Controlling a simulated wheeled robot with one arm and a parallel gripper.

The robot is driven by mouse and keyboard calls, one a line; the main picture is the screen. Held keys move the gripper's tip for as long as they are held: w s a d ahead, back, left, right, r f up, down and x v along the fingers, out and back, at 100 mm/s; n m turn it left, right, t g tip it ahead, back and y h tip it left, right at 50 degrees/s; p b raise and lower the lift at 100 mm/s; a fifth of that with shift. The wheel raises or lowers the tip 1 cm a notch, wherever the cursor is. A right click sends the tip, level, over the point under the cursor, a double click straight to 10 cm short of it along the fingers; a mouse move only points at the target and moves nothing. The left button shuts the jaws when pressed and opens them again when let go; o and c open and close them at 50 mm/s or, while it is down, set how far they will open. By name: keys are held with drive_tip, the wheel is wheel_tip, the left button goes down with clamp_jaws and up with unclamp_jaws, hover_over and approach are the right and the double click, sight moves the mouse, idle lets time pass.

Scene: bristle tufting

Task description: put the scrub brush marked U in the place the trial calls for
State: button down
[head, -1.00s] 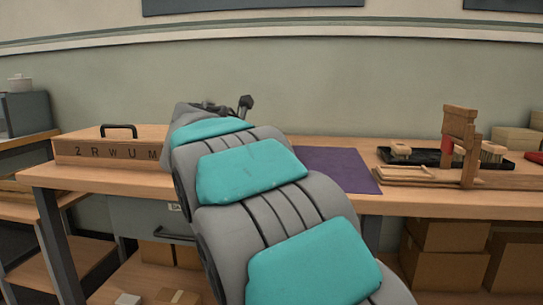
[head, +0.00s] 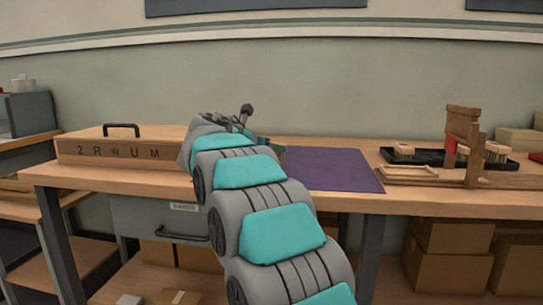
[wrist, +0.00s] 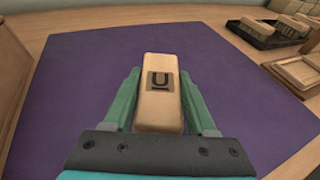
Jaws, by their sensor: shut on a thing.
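The scrub brush marked U (wrist: 160,80) is a pale wooden block with a dark U label on its top. In the wrist view my gripper (wrist: 160,100) has its green fingers on both sides of the brush, shut on it. The purple mat (wrist: 85,85) lies beneath; I cannot tell whether the brush touches it. In the head view the mat (head: 335,172) is right of my arm, and a green part of my gripper (head: 275,152) shows at the mat's left edge. The brush is hidden there behind my arm.
A wooden box marked 2 R W U M (head: 115,152) with a black handle stands at the left of the bench. At the right are a black tray (head: 425,158) holding brushes, a wooden frame (head: 410,176) and an upright wooden stand (head: 462,130) with a red part.

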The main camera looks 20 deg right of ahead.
drive_tip(key=shift+f, duration=0.7)
drive_tip(key=shift+f, duration=0.2)
drive_tip(key=shift+c, duration=1)
unclamp_jaws()
drive_tip(key=shift+r, duration=0.1)
drive_tip(key=shift+s+a+r, duration=0.1)
drive_tip(key=shift+r, duration=0.1)
drive_tip(key=p+v, duration=0.1)
drive_tip(key=v, duration=1)
drive_tip(key=shift+s+a+r+p, duration=0.1)
drive_tip(key=shift+s+a+p, duration=0.05)
drive_tip(key=shift+a+p, duration=0.15)
